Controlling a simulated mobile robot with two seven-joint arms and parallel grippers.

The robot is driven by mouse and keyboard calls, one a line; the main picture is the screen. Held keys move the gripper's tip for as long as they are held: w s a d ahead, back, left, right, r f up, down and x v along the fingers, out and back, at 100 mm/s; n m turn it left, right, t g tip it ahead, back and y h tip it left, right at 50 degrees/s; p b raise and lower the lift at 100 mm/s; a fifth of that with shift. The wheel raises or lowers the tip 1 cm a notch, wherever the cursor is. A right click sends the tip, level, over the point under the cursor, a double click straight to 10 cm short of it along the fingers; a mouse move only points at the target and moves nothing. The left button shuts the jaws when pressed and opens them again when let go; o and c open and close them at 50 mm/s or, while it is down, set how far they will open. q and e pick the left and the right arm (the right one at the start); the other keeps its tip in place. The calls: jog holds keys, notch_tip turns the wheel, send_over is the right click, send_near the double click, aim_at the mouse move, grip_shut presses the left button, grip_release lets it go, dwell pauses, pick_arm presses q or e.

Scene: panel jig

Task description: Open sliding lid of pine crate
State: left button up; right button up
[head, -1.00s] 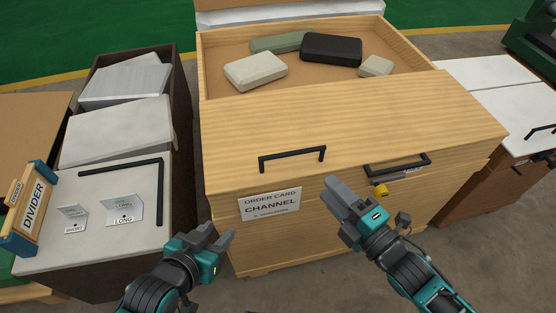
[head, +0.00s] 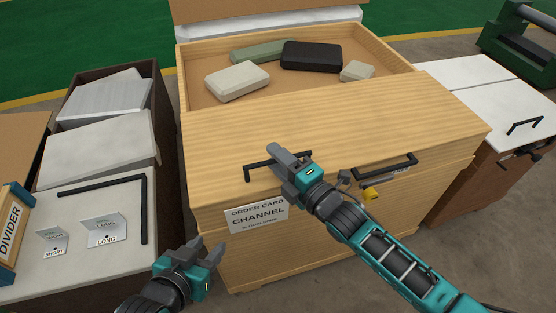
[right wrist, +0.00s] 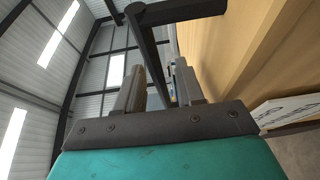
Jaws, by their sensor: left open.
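The pine crate's lid (head: 340,112) is a pale wooden panel, with the open rear part of the crate (head: 190,72) showing behind it. A black bar handle (head: 258,164) is on the lid's front left; its right part is hidden by my right gripper (head: 290,157). In the right wrist view the handle (right wrist: 148,45) runs down between the fingers of this gripper (right wrist: 157,75). The fingers look apart, with a gap beside the bar. My left gripper (head: 207,250) is open and empty, low in front of the crate, apart from it.
Grey, black and green cases lie inside the crate. An order card (head: 256,215) reading CHANNEL is on its front. A second black handle (head: 385,168) and a yellow piece (head: 371,193) are to the right. A bin with LONG and SHORT signs (head: 105,232) stands left.

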grip_shut()
dwell(0.4)
